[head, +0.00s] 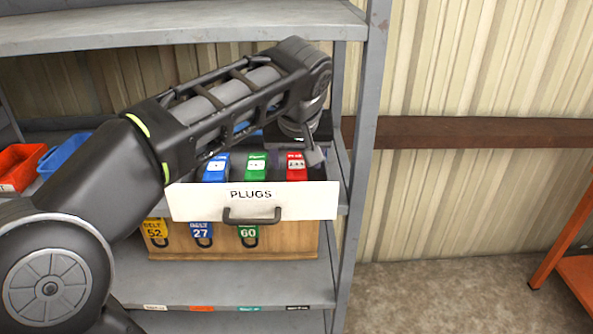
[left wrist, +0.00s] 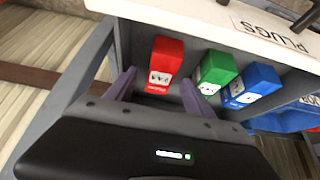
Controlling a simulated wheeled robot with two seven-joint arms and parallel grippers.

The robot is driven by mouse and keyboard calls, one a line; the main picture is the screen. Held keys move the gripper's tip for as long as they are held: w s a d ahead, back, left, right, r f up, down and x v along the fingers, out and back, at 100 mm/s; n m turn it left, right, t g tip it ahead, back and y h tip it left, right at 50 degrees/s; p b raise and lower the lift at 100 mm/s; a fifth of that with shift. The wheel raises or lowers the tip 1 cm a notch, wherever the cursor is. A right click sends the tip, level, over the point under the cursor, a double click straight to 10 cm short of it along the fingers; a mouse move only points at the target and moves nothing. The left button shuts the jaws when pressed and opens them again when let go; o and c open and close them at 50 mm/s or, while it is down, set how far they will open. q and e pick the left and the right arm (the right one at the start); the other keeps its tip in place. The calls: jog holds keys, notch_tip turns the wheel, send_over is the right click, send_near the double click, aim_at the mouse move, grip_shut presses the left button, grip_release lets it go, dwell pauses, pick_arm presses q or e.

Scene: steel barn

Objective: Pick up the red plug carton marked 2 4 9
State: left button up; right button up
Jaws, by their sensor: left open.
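The red plug carton (head: 296,167) stands at the right end of an open white drawer (head: 300,201) labelled PLUGS. Its white label carries small digits that I cannot read surely. In the left wrist view the red carton (left wrist: 165,60) shows between the two fingers of my left gripper (left wrist: 159,80). The fingers are apart, one on each side of it in the picture; I cannot tell whether they touch it. In the head view my left gripper (head: 313,152) is at the carton, partly hidden by its own wrist. My right gripper is not in view.
A green carton (head: 256,167) and a blue carton (head: 216,168) stand beside the red one in the drawer. The grey shelf post (head: 362,130) rises close on the right, and a shelf board (head: 200,28) lies above. Red and blue bins (head: 20,165) sit at left.

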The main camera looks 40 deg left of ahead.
aim_at(297, 165)
pick_arm(q)
jog(key=x, duration=0.3)
jog(key=shift+f, duration=0.25)
dwell(0.9)
jog(key=shift+c, duration=0.2)
grip_shut()
dwell(0.5)
